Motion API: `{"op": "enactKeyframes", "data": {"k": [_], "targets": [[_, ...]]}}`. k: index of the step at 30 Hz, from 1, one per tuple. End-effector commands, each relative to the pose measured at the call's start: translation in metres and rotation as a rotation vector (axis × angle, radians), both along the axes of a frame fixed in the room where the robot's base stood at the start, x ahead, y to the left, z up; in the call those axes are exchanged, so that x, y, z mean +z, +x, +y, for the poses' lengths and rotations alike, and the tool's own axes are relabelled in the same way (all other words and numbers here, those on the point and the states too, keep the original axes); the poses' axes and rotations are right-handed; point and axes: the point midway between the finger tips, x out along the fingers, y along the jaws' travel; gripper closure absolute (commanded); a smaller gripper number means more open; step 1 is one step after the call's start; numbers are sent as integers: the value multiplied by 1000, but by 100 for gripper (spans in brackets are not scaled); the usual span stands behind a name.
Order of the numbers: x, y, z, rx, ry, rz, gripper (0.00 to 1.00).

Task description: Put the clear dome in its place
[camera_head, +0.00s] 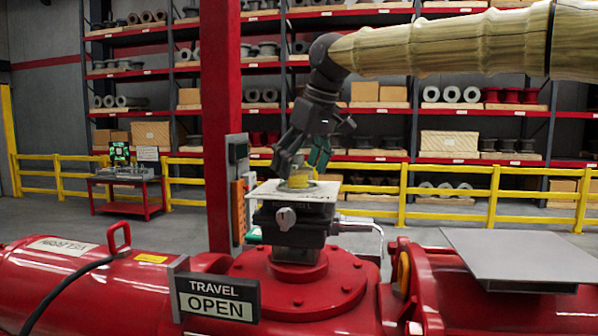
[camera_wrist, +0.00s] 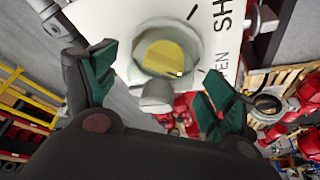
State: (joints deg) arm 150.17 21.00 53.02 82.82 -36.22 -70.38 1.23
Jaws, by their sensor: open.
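The clear dome (camera_wrist: 194,46) sits over the yellow indicator (camera_wrist: 165,58) on top of the grey actuator box (camera_head: 291,223). In the wrist view it shows as a see-through round rim around the yellow disc, and it looks upright. In the head view it is small and partly hidden behind my fingers, so I cannot tell whether it is fully seated. My gripper (camera_head: 298,166) is just above it, fingers pointing down. In the wrist view my gripper (camera_wrist: 158,82) has its green-padded fingers spread on either side, apart from the dome.
A white lettered plate (camera_head: 325,191) lies around the indicator. A grey knob (camera_head: 285,218) juts from the box front. A red column (camera_head: 221,120) stands close to the left. A grey flat plate (camera_head: 515,254) is at right. An OPEN sign (camera_head: 217,299) stands in front.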

Motion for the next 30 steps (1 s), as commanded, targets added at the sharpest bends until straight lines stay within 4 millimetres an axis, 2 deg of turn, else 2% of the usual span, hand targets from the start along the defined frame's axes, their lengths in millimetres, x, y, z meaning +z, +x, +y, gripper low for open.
{"op": "enactKeyframes", "data": {"k": [12,18,24,30], "targets": [[66,-21,-19,-2,0,-2,16],[90,-28,-26,-1,0,-1,16],[100,-31,-28,0,1,0,16],[101,-31,-28,1,0,0,16]]}}
